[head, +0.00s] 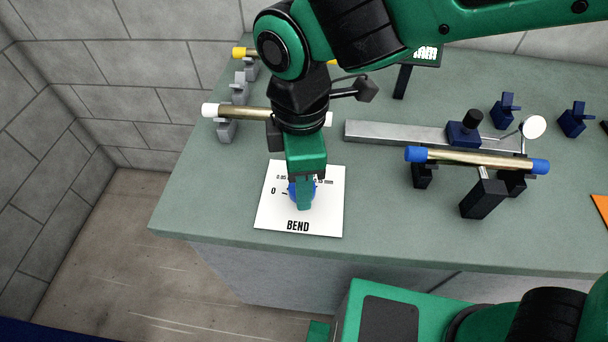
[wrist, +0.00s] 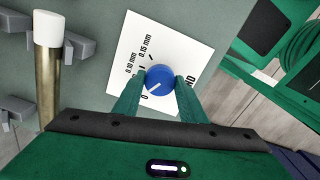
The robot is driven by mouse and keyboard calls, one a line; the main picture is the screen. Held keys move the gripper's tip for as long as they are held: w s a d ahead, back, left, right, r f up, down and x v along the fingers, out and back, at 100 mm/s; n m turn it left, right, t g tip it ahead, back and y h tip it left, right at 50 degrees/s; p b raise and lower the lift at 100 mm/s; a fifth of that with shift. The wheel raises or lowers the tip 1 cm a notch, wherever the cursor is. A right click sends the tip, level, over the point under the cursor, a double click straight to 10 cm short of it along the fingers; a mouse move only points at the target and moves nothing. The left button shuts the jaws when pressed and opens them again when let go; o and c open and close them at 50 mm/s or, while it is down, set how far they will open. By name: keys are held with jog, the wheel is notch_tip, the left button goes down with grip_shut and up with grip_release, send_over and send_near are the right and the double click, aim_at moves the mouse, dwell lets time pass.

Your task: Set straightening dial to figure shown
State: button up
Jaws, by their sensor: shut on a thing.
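The straightening dial is a round blue knob (wrist: 160,79) on a white plate (head: 328,222) marked BEND, at the counter's front left. My gripper (head: 303,193) points down over it, and its green fingers are shut on the knob from both sides in the wrist view (wrist: 159,88). The knob's white line points to the lower left in the wrist view, close to the 0 mark. The 0.10 mm and 0.15 mm marks show there; part of the scale is behind a finger. A dark sign (head: 426,54) at the back bears white characters, too small and partly hidden to read.
A brass rod with blue ends (head: 475,159) lies on black supports at right, beside a round white gauge (head: 533,127) and a grey metal bar (head: 390,132). A white-ended rod (head: 240,111) lies on grey holders just behind my gripper. The counter's front edge is close.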

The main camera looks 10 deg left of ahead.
jog(key=m, duration=0.4)
jog(key=shift+w+a+r+m, duration=0.1)
jog(key=shift+w+m, duration=0.1)
jog(key=shift+m, duration=0.1)
jog(key=m, duration=0.5)
jog(key=shift+w, duration=0.1)
jog(key=m, duration=1)
jog(key=shift+m, duration=0.3)
jog(key=o, duration=1)
jog(key=r, duration=1)
jog(key=shift+d+r, duration=0.2)
jog(key=shift+r, duration=0.1)
